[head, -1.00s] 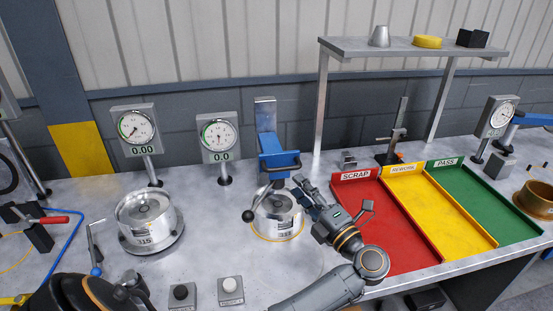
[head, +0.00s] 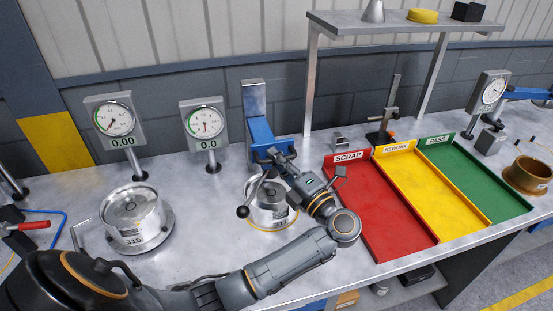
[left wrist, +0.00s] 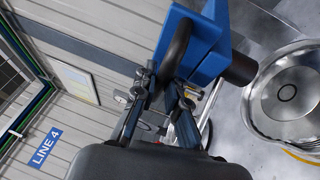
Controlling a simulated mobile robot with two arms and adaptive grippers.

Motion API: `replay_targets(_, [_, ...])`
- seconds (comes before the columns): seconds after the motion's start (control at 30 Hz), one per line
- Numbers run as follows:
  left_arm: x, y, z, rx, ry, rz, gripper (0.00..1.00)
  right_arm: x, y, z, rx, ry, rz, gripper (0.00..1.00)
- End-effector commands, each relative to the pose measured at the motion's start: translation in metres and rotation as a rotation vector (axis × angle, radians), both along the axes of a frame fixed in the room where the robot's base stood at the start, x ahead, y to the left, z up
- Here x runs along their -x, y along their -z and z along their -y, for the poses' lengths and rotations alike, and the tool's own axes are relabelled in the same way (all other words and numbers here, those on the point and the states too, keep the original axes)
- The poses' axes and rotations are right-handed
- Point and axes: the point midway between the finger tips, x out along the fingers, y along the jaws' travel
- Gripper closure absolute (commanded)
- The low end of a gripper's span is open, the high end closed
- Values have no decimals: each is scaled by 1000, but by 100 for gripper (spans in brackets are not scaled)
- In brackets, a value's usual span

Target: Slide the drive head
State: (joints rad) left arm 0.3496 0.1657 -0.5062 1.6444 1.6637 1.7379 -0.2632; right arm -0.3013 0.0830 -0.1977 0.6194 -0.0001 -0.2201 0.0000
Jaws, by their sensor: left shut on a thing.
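The drive head is a blue block (head: 259,132) on an upright metal column (head: 254,97) at the back of the bench. It also shows large in the left wrist view (left wrist: 207,45). My left gripper (head: 273,160) is shut on its black handle (left wrist: 178,48), with the fingers on either side of the bar. Below the head stands a silver clutch drum (head: 268,213), partly hidden by my gripper and arm; a drum also shows at the right of the left wrist view (left wrist: 286,92). My right gripper is not in view.
A lever with a black ball (head: 243,211) stands by the drum. Another drum (head: 132,217) sits on the left, with dial gauges (head: 206,122) behind. Red (head: 385,235), yellow and green trays lie to the right. A shelf (head: 405,24) stands behind them.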

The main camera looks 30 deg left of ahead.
Motion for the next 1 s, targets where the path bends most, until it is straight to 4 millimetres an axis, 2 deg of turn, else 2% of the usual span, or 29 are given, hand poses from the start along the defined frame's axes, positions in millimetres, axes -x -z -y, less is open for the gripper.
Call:
replay_targets(0.33, [0,4,0,0,0,0,100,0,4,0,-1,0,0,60])
replay_targets(0.7, [0,68,0,5,-1,-4,100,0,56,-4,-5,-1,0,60])
replay_targets(0.83, [0,79,0,4,-2,-4,100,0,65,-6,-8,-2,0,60])
replay_targets(1.0, [0,81,0,3,-1,-5,100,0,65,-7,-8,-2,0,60])
